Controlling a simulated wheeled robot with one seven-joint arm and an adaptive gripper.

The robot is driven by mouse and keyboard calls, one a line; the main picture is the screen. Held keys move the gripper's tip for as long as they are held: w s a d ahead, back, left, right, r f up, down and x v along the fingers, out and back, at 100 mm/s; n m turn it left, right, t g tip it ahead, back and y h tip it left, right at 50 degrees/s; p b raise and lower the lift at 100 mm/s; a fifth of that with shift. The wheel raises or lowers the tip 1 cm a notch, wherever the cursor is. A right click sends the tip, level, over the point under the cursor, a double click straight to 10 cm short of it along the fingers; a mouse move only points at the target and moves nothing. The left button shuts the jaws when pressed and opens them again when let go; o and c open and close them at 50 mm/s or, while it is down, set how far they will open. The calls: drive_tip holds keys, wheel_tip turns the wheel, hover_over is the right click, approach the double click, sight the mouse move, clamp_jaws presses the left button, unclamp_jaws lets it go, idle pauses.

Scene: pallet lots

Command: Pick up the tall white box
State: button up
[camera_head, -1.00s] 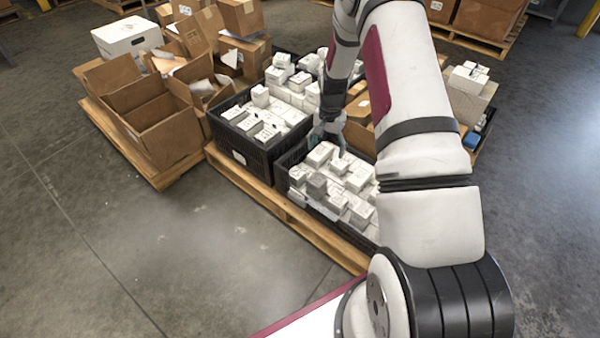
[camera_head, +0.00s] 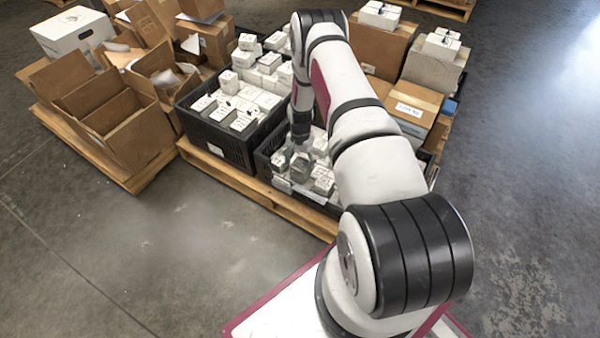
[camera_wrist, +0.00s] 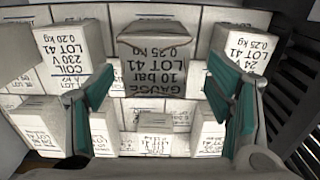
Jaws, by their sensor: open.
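In the wrist view, my gripper (camera_wrist: 160,82) is open, with its two teal-padded fingers apart over white boxes in a crate. A box marked GAUGE 10 bar LOT 41 (camera_wrist: 160,62) shows between the fingers and looks taller than its neighbours. A gap shows on each side between it and the pads. I cannot tell how far down beside it the fingertips reach. In the head view, my gripper (camera_head: 300,158) is down at the near black crate (camera_head: 262,166), and my arm hides part of that crate and its boxes.
Other white boxes stand close around, such as the COIL box (camera_wrist: 70,52) and a box at right (camera_wrist: 243,50). A second black crate (camera_head: 232,148) of white boxes adjoins on the left. Cardboard boxes (camera_head: 410,100) stand behind my arm. Open floor lies in front of the pallet.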

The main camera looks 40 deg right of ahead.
drive_tip(key=shift+s+a+f+b, duration=0.15)
drive_tip(key=shift+f+b, duration=0.5)
drive_tip(key=shift+f, duration=0.85)
drive_tip(key=shift+s+d+f+b, duration=0.15)
drive_tip(key=shift+f+b, duration=0.45)
drive_tip(key=shift+f, duration=0.85)
drive_tip(key=shift+a, duration=0.1)
drive_tip(key=shift+c, duration=0.5)
drive_tip(key=shift+r, duration=0.1)
drive_tip(key=c, duration=1.5)
drive_tip(key=shift+o, duration=0.2)
